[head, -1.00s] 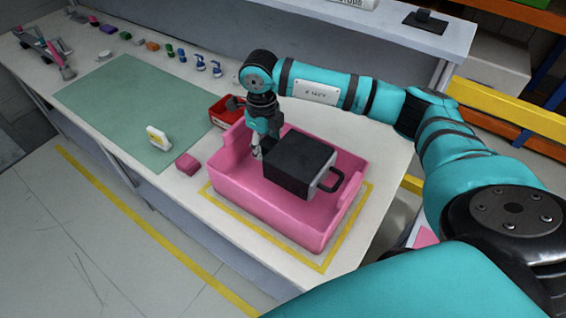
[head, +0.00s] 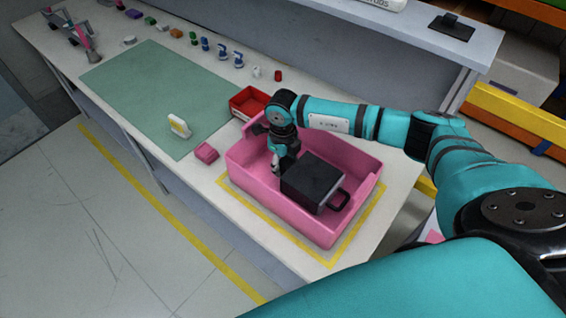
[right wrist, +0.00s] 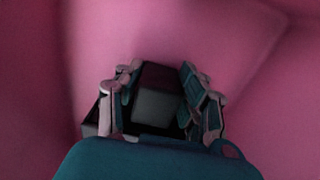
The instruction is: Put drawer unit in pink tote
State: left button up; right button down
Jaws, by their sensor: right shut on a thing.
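The drawer unit (head: 313,180) is a dark grey box with a black handle on its right side. It is inside the pink tote (head: 290,215), low between the walls. My right gripper (head: 277,167) is at the unit's left end, inside the tote, and shut on it. In the right wrist view the fingers (right wrist: 160,105) stand on both sides of a dark block, the drawer unit (right wrist: 158,108), with pink walls around. Whether the unit touches the tote floor is hidden. My left gripper is not in view.
A red bin (head: 248,102) stands just behind the tote. Several small parts line the back. Yellow tape (head: 330,262) surrounds the tote.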

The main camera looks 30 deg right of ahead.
jog(key=shift+f, duration=0.2)
jog(key=c, duration=0.8)
grip_release()
jog(key=shift+r, duration=0.1)
jog(key=shift+r, duration=0.45)
notch_tip(320, 180, up, 10)
jog(key=b, duration=0.3)
jog(key=shift+r, duration=0.7)
